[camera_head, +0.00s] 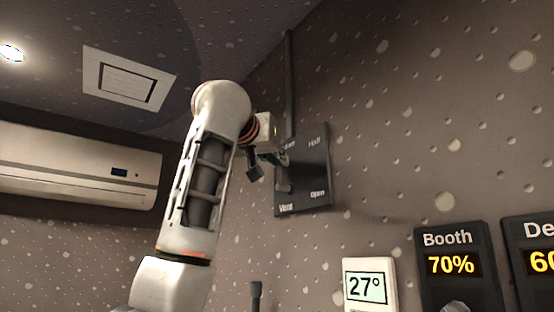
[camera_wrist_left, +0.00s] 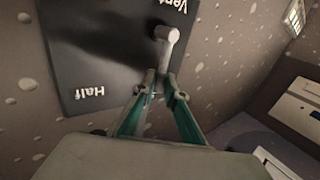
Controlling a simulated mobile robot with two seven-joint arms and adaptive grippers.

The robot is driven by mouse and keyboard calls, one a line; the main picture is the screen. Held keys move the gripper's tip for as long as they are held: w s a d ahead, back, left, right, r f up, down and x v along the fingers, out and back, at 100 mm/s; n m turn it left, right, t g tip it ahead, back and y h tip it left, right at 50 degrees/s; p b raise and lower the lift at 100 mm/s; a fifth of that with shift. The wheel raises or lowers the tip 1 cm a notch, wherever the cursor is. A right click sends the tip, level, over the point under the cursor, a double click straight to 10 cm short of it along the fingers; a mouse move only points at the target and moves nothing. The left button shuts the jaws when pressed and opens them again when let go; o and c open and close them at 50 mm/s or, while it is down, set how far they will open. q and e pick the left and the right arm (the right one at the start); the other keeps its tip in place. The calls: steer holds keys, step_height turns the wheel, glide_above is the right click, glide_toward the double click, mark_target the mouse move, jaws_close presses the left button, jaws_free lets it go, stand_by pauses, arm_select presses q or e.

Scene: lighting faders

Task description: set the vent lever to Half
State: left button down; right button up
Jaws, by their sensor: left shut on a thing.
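The vent panel (camera_head: 318,172) is a dark plate on the wall, marked Vent, Half and Open; another label at its upper left is partly covered by my gripper. My left gripper (camera_head: 280,160) is at the panel's left side, shut on the vent lever. In the left wrist view, the light grey lever (camera_wrist_left: 168,42) runs from its round pivot near the word Vent down between the fingertips (camera_wrist_left: 160,80). The lever points along the panel's left edge toward the partly covered label, away from Half and Open. My right gripper is not in view.
A dark vertical duct (camera_head: 290,85) rises above the panel. A white 27° thermostat (camera_head: 369,286), a Booth 70% display (camera_head: 450,240) and another display (camera_head: 540,235) are at lower right. An air conditioner (camera_head: 75,170) is at left. A dark handle (camera_head: 256,294) stands below the panel.

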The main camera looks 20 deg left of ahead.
arm_select(q)
steer(key=m+t+b, duration=0.1)
steer(key=s+d+f+m+h+b, duration=0.1)
steer(key=m+b, duration=0.1)
steer(key=d+m+t+b, duration=0.1)
steer(key=m, duration=0.1)
steer(key=shift+s+f+t, duration=0.25)
steer(key=shift+f+t, duration=0.05)
steer(key=shift+s+d+f+m+t+h+b, duration=0.2)
steer(key=shift+d+m+t+h+b, duration=0.1)
steer(key=shift+m+t+h+b, duration=0.4)
steer(key=shift+s+d+f+m+h, duration=0.2)
steer(key=shift+m+h, duration=0.05)
steer(key=shift+m, duration=0.55)
steer(key=shift+s+d+f+m+h, duration=0.15)
steer(key=shift+d+m+h, duration=0.1)
steer(key=shift+m, duration=0.55)
steer(key=c, duration=2)
jaws_free()
steer(key=shift+c, duration=0.2)
